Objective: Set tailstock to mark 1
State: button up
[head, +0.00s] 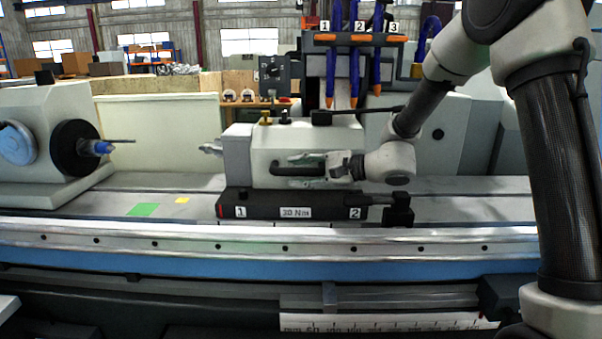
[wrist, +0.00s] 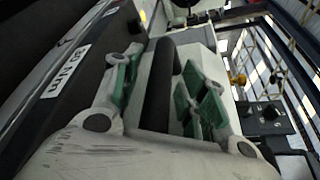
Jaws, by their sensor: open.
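The tailstock (head: 262,145) is a pale housing on a black base (head: 265,212) labelled 1, 30 Nm and 2. It stands at mid-table, its centre pointing left. A black bar handle (head: 282,170) runs along its front face. My gripper (head: 305,170) reaches in from the right at this handle. In the wrist view, the handle (wrist: 159,90) runs between the open, green-padded fingers of my gripper (wrist: 162,78), with gaps visible on both sides. The 30 Nm label (wrist: 72,72) shows at left there. I cannot tell which marking on the table is mark 1.
A green patch (head: 143,210) and a yellow patch (head: 182,200) lie on the table left of the tailstock. The workhead (head: 45,130) stands at far left, with clear table between. Blue hoses (head: 354,60) hang behind. A ruler scale (head: 385,323) runs along the lower front.

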grip_shut()
jog(key=shift+a, duration=0.4)
grip_release()
jog(key=v, duration=1.2)
